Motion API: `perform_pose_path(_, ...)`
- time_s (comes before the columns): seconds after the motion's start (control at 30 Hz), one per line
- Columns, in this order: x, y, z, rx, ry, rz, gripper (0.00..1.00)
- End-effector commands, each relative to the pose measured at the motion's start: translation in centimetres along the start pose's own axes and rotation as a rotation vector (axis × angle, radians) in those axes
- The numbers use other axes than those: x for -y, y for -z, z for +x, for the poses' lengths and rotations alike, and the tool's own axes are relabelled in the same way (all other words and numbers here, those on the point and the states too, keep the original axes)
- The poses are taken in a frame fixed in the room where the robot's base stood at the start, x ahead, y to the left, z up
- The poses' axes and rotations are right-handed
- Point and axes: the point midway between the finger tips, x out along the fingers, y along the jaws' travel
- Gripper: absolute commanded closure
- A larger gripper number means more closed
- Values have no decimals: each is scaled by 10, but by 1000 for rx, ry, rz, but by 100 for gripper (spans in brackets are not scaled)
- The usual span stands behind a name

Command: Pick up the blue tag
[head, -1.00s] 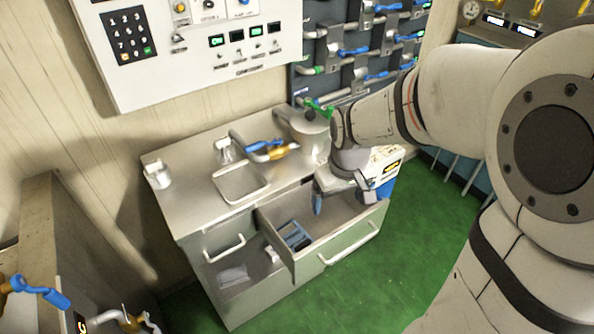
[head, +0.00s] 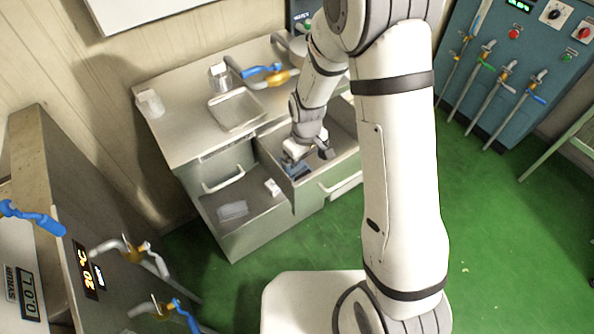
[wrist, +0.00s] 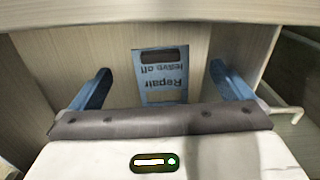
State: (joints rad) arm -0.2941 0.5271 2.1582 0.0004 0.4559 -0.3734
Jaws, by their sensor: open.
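The blue tag (wrist: 176,96) lies on the bottom of the open drawer (head: 338,168), with dark upside-down text reading "Repair" and "leave off" and a slot at its far end. My gripper (wrist: 160,69) is open and empty, reaching down into the drawer, with one blue finger on each side of the tag. In the wrist view, the tag's near end is hidden behind the gripper body. I cannot tell how high the fingertips are above the drawer bottom.
The drawer walls stand close around my gripper. The steel counter (head: 178,122) above has a sink (head: 237,110) and a blue-handled tap (head: 262,72). An open compartment left of the drawer holds a clear packet (head: 232,210) and a small white item (head: 272,187).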

Motion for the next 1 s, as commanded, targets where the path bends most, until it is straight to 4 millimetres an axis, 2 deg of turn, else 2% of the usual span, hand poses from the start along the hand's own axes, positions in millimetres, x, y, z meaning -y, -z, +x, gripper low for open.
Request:
perform_pose_path(0.33, 0, -1, 50, 4, 2, 1, 0)
perform_pose_path(0.47, 0, -1, 59, 1, 1, 2, 0)
perform_pose_path(0.7, -1, 0, 59, 0, 0, 2, 1)
perform_pose_path(1.0, -1, -1, 59, 0, 0, 3, 25)
